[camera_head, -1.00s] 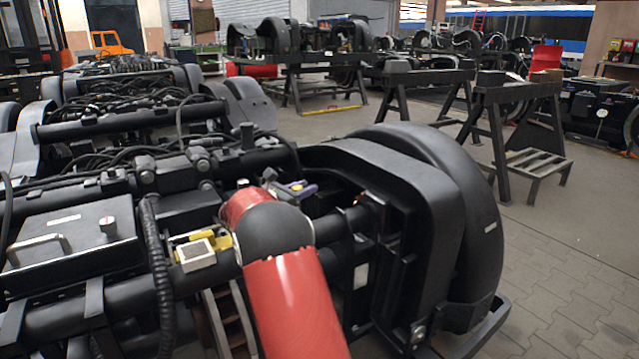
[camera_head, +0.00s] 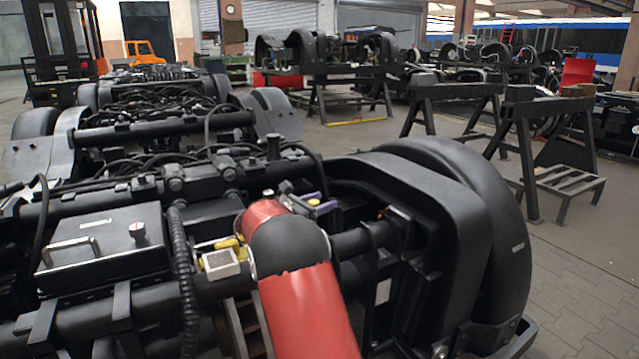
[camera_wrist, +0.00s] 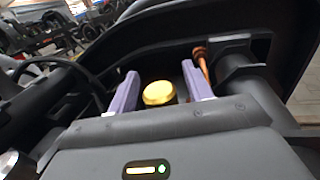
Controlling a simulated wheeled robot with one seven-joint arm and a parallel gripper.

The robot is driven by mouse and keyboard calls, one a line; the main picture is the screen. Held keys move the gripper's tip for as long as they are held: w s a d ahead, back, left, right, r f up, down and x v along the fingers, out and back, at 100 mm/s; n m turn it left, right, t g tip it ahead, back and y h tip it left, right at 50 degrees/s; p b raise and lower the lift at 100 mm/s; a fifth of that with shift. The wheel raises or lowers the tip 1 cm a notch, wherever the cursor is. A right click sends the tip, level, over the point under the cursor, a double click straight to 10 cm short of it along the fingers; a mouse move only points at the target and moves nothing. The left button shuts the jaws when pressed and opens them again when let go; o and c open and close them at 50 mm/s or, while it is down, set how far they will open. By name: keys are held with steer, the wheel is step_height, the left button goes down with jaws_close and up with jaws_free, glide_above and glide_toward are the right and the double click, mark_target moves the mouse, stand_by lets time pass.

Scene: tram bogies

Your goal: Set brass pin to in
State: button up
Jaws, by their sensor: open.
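The brass pin shows as a round gold head (camera_wrist: 158,93) in the wrist view, between the two purple fingers of my gripper (camera_wrist: 160,80). A gap shows on each side of it, so the fingers stand open around it without visible contact. Its lower part is hidden behind the gripper body. In the head view a small yellow spot, likely the pin (camera_head: 314,202), shows beside the purple finger of my gripper (camera_head: 322,208), just beyond my red arm. My gripper is over the near bogie (camera_head: 440,220). I cannot tell the pin's depth.
An orange cable end (camera_wrist: 200,55) is close to the right finger. A black box with a handle (camera_head: 105,243) and a thick corrugated hose (camera_head: 185,265) lie to the left.

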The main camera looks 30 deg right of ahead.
step_height(320, 180, up, 20)
steer(key=p, duration=0.3)
steer(key=shift+f, duration=0.15)
steer(key=w+a+f+m+g+p, duration=0.15)
steer(key=a+f+g, duration=0.3)
steer(key=f, duration=0.55)
steer(key=a+f+m+g+p, duration=0.1)
steer(key=a+f+m+g, duration=0.3)
steer(key=f, duration=0.6)
steer(key=shift+n+t, duration=0.45)
steer(key=shift+t, duration=0.2)
steer(key=x, duration=0.7)
steer(key=shift+b, duration=0.35)
